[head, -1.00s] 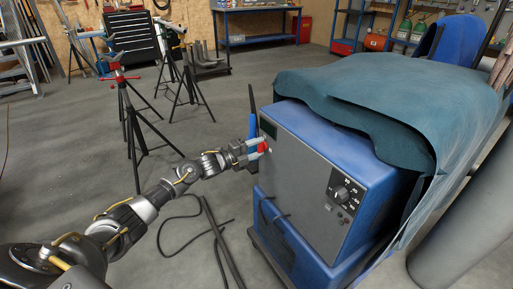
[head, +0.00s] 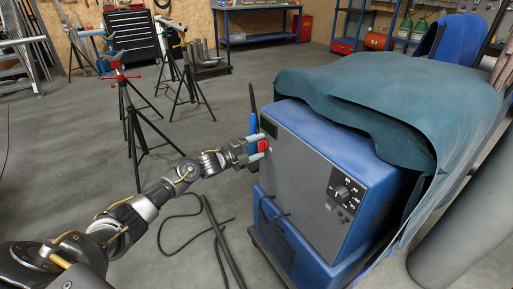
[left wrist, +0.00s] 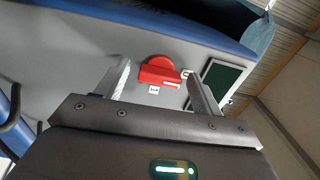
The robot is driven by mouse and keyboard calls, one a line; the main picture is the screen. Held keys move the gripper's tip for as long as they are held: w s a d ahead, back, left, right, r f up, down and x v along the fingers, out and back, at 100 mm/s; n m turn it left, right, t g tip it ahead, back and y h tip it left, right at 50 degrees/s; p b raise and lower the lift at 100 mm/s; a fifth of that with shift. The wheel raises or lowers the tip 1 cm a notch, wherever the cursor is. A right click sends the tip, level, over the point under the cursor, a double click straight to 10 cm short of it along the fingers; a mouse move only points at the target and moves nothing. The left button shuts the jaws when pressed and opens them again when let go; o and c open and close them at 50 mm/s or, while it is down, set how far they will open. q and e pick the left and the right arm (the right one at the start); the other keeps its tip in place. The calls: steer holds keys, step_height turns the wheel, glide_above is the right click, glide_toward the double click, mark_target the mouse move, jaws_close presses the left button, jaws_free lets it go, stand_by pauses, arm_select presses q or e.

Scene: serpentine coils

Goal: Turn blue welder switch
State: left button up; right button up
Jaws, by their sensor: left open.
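The blue welder (head: 335,145) stands on the right in the head view, with a grey front panel. A red rotary switch (left wrist: 160,72) sits on that panel in the left wrist view, beside a dark green display (left wrist: 221,84). The red switch also shows in the head view (head: 263,146) at the panel's upper left. My left gripper (head: 262,147) is at the switch. In the left wrist view its fingers (left wrist: 157,84) are apart, one on each side of the switch, with gaps visible. I cannot tell whether they touch the panel. My right gripper is not in view.
A dark teal cover (head: 400,95) drapes over the welder's top. A black dial (head: 342,193) is lower right on the panel. Black cables (head: 215,235) lie on the floor left of the welder. Tripod stands (head: 130,115) stand at the left.

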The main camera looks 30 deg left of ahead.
arm_select(q)
steer(key=v, duration=1)
steer(key=shift+s+a, duration=0.25)
steer(key=shift+s, duration=0.05)
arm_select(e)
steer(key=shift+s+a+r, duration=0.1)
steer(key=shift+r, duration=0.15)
